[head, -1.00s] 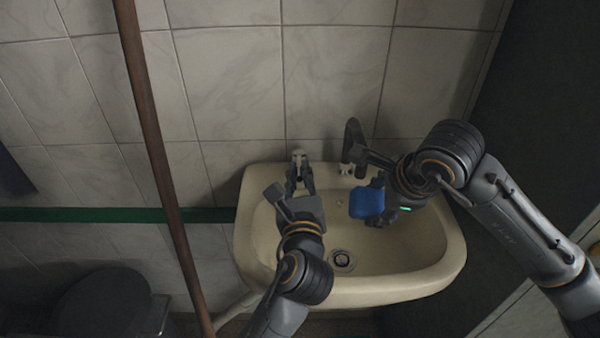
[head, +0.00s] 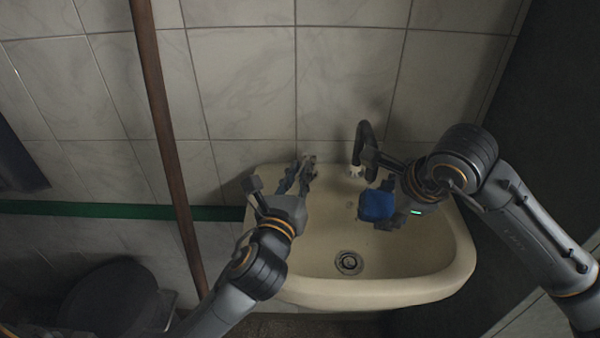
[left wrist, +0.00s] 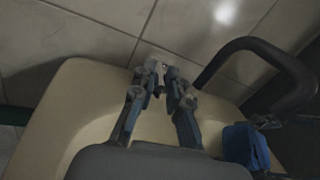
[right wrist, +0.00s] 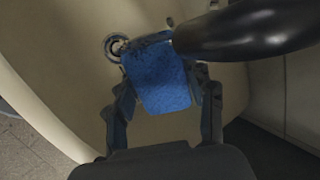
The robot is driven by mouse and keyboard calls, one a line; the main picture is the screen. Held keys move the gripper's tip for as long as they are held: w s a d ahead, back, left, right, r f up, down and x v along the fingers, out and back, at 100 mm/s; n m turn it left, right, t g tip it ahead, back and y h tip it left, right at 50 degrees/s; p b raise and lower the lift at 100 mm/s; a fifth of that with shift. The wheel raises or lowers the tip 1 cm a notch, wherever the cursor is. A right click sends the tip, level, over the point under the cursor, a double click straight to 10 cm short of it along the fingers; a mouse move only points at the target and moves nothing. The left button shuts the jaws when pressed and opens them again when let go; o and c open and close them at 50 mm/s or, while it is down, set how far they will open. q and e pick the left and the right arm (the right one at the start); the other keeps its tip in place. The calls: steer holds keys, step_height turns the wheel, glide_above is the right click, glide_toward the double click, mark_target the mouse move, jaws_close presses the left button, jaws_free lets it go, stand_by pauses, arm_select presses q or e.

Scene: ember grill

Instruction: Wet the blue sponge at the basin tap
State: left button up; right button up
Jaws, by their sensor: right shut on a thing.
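The blue sponge (head: 376,205) is held over the basin (head: 330,296) by my right gripper (head: 388,207), which is shut on it. The right wrist view shows the sponge (right wrist: 160,82) between the fingers, beside the dark spout (right wrist: 250,28). The dark curved tap (head: 364,140) stands at the basin's back edge, its pale outlet (head: 355,171) just behind and left of the sponge. I see no water stream. My left gripper (head: 305,168) is at the back rim; its fingertips (left wrist: 162,74) are slightly apart around a small pale knob (left wrist: 156,65). Contact there is unclear.
The drain (head: 348,262) lies open at the basin's front. A brown pole (head: 165,130) stands left of the basin, before the tiled wall. A dark round object (head: 110,295) is at lower left. A dark panel (head: 545,110) closes off the right side.

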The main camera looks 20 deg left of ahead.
arm_select(q)
steer(key=shift+o, duration=1.3)
steer(key=s, duration=0.7)
steer(key=shift+s+d, duration=0.25)
